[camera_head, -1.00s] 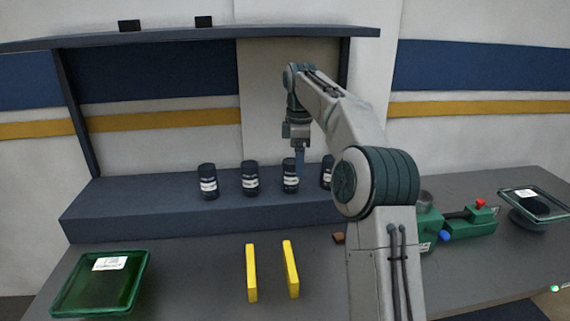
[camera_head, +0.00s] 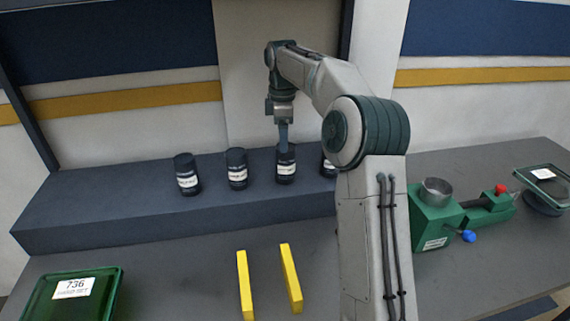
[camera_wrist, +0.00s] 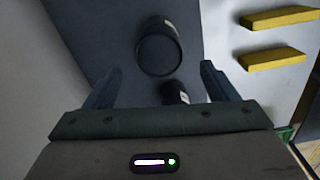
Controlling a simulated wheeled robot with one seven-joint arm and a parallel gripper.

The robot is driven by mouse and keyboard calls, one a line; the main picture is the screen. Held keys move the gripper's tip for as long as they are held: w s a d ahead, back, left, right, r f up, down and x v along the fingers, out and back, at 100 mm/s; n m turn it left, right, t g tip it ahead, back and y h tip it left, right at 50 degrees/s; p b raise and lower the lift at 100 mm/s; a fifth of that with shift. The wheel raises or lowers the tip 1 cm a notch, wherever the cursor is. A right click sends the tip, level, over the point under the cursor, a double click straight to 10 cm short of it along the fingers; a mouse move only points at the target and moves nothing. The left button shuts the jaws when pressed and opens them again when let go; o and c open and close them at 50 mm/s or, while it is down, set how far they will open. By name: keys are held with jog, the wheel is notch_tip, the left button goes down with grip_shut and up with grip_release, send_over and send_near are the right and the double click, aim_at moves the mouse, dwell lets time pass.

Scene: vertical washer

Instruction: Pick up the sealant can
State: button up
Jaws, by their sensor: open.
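Several dark cans with white labels stand upright in a row on the raised blue-grey shelf: one at the left (camera_head: 187,175), a second (camera_head: 237,168), a third (camera_head: 286,165), and one partly hidden by my arm (camera_head: 328,167). The labels are too small to read, so I cannot tell which is the sealant can. My gripper (camera_head: 284,138) points down at the third can, its fingers overlapping the can's top. In the wrist view my gripper (camera_wrist: 156,75) is open; one can (camera_wrist: 160,50) lies ahead between the fingertips, and another (camera_wrist: 174,92) is partly hidden by the palm.
Two yellow bars (camera_head: 244,285) (camera_head: 291,278) stand on the grey table before the shelf. A green tray (camera_head: 40,300) is at front left. A green machine (camera_head: 432,220) with red and blue knobs and another tray (camera_head: 543,178) are at right.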

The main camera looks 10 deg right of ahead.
aim_at(285, 155)
jog(key=f, duration=0.5)
jog(key=f+p, duration=0.1)
jog(key=f, duration=0.1)
jog(key=shift+d+f, duration=0.25)
jog(key=shift+d, duration=0.1)
jog(key=c, duration=1.4)
jog(key=shift+o, duration=0.2)
jog(key=shift+r, duration=0.1)
jog(key=shift+r, duration=0.5)
notch_tip(285, 155, up, 3)
jog(key=shift+f+b, duration=0.2)
jog(key=shift+b, duration=0.15)
jog(key=s+d+r+b, duration=0.2)
jog(key=s+d+r, duration=0.5)
jog(key=d, duration=0.2)
jog(key=shift+d+r, duration=0.2)
